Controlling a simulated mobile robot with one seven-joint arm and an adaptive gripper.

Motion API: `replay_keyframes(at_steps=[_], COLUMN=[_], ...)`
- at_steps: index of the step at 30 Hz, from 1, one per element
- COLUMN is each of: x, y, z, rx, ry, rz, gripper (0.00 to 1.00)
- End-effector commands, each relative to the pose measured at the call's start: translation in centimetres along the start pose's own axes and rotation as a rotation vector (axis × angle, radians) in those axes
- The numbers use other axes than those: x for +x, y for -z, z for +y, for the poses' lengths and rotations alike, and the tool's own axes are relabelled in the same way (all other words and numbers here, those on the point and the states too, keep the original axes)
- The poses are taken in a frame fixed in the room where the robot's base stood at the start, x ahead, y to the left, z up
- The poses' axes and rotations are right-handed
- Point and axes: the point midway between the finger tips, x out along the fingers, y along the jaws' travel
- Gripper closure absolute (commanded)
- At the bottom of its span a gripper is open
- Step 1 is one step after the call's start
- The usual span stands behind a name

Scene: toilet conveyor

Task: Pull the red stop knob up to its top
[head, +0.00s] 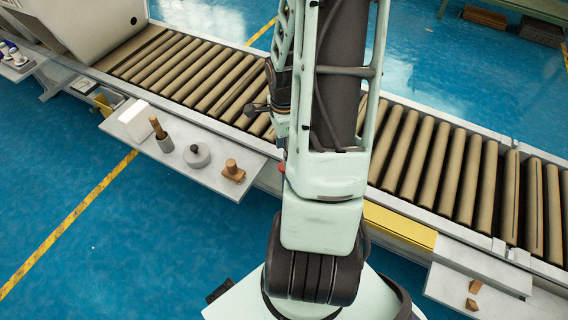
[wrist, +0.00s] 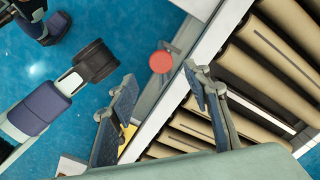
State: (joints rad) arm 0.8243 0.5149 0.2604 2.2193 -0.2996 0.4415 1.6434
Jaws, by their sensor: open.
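The red stop knob (wrist: 161,62) shows in the wrist view as a round red disc. It stands by the pale side rail of the conveyor. My gripper (wrist: 160,74) is open and empty, with one finger to the left of the knob and the other to its right in the picture. The knob shows just beyond the gap between the fingertips. I cannot tell its distance from the fingers or how high it stands. In the head view my arm covers the middle of the conveyor, and I cannot make out the knob clearly.
The roller conveyor (head: 445,165) runs across the head view. A side shelf (head: 190,172) at the left holds a white box, a wooden-handled tool, a grey round piece and a wooden piece. Another shelf (head: 455,290) at the lower right holds small wooden pieces. Blue floor lies open in front.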

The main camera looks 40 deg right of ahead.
Motion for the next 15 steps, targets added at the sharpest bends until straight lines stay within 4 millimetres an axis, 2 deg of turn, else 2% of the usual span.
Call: replay_keyframes(at_steps=[1,6,10,15], x=[1.5,4.4,5.8,6.4], y=[-0.1,0.0,0.0,0.0], z=[0.1,0.0,-0.1,-0.1], rx=[-0.002,-0.003,-0.004,-0.003], ry=[-0.002,-0.001,0.001,0.002], rz=[-0.002,-0.001,0.000,0.001], gripper=[0.56,0.56,0.56,0.56])
